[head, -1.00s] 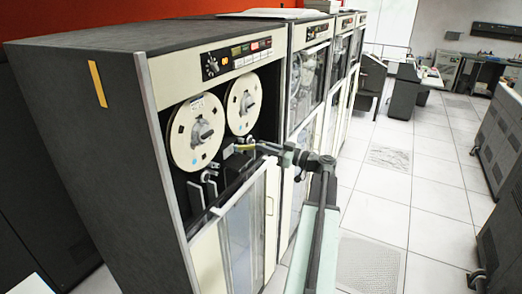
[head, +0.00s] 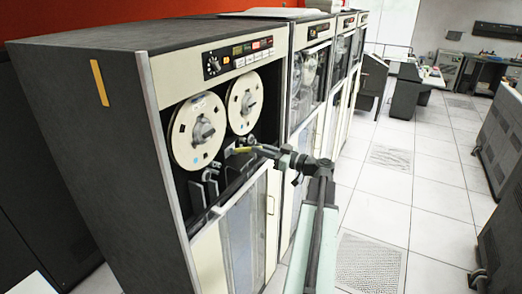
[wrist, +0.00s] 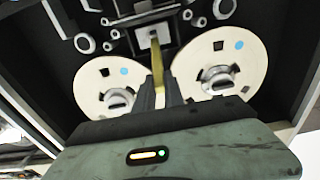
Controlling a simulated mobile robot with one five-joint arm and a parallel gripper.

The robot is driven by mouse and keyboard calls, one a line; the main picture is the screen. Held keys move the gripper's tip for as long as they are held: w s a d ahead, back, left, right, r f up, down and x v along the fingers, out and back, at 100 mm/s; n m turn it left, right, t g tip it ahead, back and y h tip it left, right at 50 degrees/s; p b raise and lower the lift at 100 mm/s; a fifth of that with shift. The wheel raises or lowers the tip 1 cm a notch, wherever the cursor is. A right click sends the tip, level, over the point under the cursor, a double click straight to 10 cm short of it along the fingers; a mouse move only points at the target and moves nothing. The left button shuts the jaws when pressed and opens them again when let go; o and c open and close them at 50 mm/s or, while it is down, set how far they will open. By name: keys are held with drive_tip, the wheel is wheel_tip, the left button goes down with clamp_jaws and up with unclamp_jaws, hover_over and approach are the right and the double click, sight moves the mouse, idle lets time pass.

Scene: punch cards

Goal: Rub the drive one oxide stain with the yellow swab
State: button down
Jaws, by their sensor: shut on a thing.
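The yellow swab (wrist: 158,70) is a thin stick held in my gripper (wrist: 160,101), which is shut on it. In the wrist view the swab's far end lies over a small pale plate with a dark mark (wrist: 153,38) in the tape head area; I cannot tell whether they touch. In the head view the swab (head: 243,150) points left from my gripper (head: 257,150) into the open front of the nearest tape drive (head: 165,75), just below its two reels.
Two cream reels (head: 198,132) (head: 244,103) sit close above the swab. Rollers and posts (wrist: 88,43) surround the head area. A glass door (head: 237,235) stands below.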

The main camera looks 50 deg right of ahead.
drive_tip(key=d, duration=0.3)
drive_tip(key=shift+w, duration=0.35)
drive_tip(key=shift+a, duration=0.1)
drive_tip(key=shift+s+a, duration=0.25)
drive_tip(key=shift+a, duration=0.55)
drive_tip(key=shift+s+a, duration=0.2)
drive_tip(key=shift+a, duration=0.6)
drive_tip(key=shift+d, duration=0.1)
drive_tip(key=shift+v, duration=3)
drive_tip(key=shift+r, duration=0.1)
